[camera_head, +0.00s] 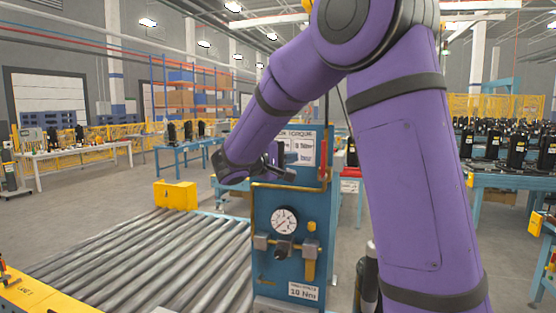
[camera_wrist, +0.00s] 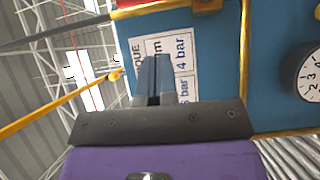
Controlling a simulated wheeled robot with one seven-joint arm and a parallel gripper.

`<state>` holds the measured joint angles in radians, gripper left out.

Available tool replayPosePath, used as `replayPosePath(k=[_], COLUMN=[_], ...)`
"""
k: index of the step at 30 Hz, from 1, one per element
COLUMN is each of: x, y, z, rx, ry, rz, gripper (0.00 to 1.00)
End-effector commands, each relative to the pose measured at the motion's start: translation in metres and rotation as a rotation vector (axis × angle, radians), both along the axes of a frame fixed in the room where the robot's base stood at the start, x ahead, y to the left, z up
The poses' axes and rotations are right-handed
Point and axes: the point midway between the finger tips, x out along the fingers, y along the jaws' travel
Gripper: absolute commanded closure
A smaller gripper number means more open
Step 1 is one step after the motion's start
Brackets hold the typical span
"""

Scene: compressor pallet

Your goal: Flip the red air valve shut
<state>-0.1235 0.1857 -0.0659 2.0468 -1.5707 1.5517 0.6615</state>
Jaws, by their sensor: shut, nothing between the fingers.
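The red air valve lever (camera_head: 323,158) stands upright near the upper right edge of the blue panel (camera_head: 265,205). A red piece, apparently the same lever, shows at the top edge of the wrist view (camera_wrist: 127,3), beside the yellow pipe; most of it is out of frame. My gripper (camera_head: 288,176) is in front of the panel's upper part, left of the lever and apart from it. In the wrist view its fingers (camera_wrist: 154,62) are shut and empty, in front of the white label (camera_wrist: 172,55) on the panel.
A yellow pipe (camera_head: 252,208) frames the panel, with a pressure gauge (camera_head: 284,221) and fittings below my gripper. A roller conveyor (camera_head: 150,260) lies to the left with a yellow box (camera_head: 176,195) at its far end. My raised arm blocks much of the right side.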

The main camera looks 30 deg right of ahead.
Motion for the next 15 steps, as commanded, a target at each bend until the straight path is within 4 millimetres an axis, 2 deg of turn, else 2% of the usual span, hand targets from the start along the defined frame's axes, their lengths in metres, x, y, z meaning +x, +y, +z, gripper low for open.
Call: replayPosePath(k=[4,6,15], x=[0.001,-0.006,-0.023], y=[-0.028,-0.036,-0.056], z=[0.0,0.0,0.0], rx=[0.0,0.0,0.0], ry=[0.0,0.0,0.0], rz=[-0.004,-0.002,-0.001], gripper=[1.0,1.0,1.0])
